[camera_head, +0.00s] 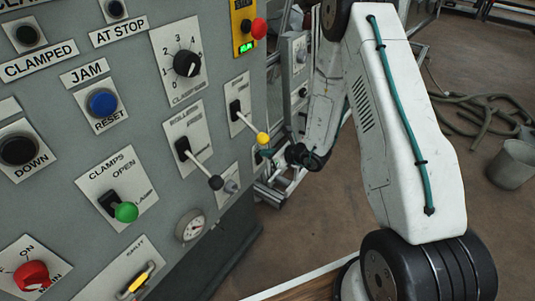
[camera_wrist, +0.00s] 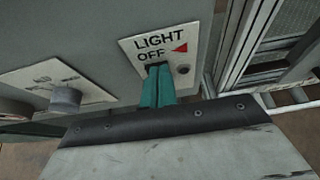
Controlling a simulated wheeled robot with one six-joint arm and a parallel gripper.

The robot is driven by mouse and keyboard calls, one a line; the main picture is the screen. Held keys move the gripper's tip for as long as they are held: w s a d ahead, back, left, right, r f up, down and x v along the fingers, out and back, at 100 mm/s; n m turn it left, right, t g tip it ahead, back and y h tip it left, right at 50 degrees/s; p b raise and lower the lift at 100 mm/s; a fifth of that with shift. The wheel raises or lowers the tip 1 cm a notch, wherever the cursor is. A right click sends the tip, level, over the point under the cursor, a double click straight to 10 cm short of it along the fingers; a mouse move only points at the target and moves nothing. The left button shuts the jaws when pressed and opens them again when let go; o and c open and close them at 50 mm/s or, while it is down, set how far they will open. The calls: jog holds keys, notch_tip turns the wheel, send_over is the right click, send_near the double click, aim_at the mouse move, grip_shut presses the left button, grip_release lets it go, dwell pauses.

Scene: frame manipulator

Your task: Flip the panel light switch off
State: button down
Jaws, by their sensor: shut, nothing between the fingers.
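The light switch plate (camera_wrist: 128,48) shows in the wrist view, white with "LIGHT" and "OFF" lettering and a red triangle beside "OFF". A small dark round spot sits at its right side. My gripper (camera_wrist: 157,85) has its teal fingers together over the lower middle of this plate, just below "OFF". The switch lever is not visible and may be hidden behind the fingers. I cannot tell whether the fingers touch it. In the head view my gripper (camera_head: 266,153) is at the right edge of the grey panel, and I cannot make out the light switch there.
Close by on the panel (camera_head: 60,105) are a yellow-tipped lever (camera_head: 262,138), a black-tipped lever (camera_head: 215,182) and a grey knob (camera_head: 232,186). The knob also shows left of my fingers in the wrist view (camera_wrist: 65,98). A metal frame stands right of the panel.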

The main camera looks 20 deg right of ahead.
jog(key=r+v, duration=0.1)
jog(key=v, duration=1.2)
jog(key=shift+r, duration=0.15)
jog(key=shift+a, duration=0.1)
